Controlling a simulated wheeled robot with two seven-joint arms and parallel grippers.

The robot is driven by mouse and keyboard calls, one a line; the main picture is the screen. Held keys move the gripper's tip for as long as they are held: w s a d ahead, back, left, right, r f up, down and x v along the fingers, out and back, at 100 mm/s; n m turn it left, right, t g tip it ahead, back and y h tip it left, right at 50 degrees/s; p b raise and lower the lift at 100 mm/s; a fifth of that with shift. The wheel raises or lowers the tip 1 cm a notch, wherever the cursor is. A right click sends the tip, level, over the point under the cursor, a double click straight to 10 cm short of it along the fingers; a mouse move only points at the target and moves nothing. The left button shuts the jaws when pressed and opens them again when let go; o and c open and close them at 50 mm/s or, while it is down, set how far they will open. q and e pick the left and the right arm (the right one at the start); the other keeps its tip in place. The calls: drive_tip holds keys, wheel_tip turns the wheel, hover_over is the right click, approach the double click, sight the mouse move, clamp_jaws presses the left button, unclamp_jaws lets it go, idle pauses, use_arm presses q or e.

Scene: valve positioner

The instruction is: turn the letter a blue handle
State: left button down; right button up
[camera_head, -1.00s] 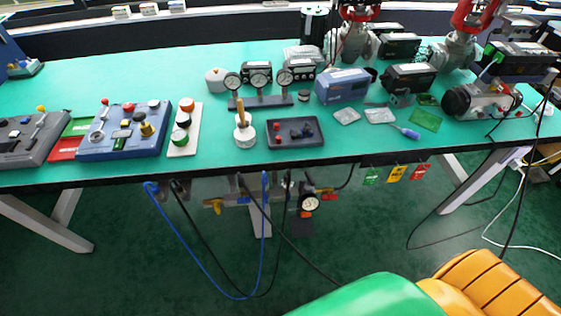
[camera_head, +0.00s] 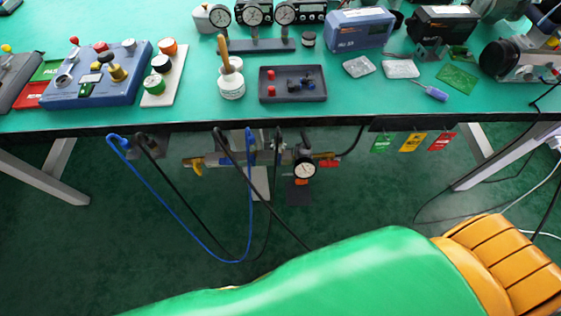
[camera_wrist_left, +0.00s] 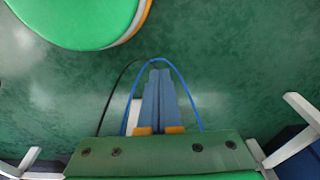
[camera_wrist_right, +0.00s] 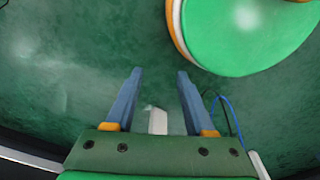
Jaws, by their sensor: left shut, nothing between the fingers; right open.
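No handle that I can make out as blue with a letter A shows in any view; lettering is too small to read. Under the table edge in the head view, a pipe assembly carries a yellow handle (camera_head: 197,168), a red handle (camera_head: 328,162) and a round gauge (camera_head: 304,169). Blue hose (camera_head: 171,207) hangs in a loop there. My left gripper (camera_wrist_left: 160,73) is shut and empty over the green floor, with the hoses behind its fingers. My right gripper (camera_wrist_right: 160,73) is open and empty over the floor. Neither gripper shows in the head view.
The green table (camera_head: 200,112) carries a blue control box (camera_head: 85,92), a dark tray (camera_head: 293,94), gauges and a screwdriver (camera_head: 430,92). Green, yellow and red tags (camera_head: 411,142) hang from its front edge. Table legs (camera_head: 48,180) stand at both sides.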

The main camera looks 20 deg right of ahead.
use_arm(q)
wheel_tip(320, 180, down, 3)
drive_tip(key=w+b, duration=0.3)
drive_tip(key=n+t+h+b, duration=0.75)
drive_tip(key=h+b, duration=0.65)
drive_tip(key=h, duration=0.2)
approach(279, 159)
drive_tip(key=w+d+f, duration=0.2)
drive_tip(key=w+d, duration=0.2)
drive_tip(key=d, duration=0.1)
drive_tip(key=shift+w+f+n, duration=0.15)
drive_tip(key=shift+w+n, duration=0.1)
drive_tip(key=shift+n, duration=0.1)
use_arm(e)
wheel_tip(279, 159, down, 19)
drive_tip(key=w+d, duration=0.2)
drive_tip(key=shift+w+t+h, duration=0.3)
drive_tip(key=shift+w+t, duration=0.1)
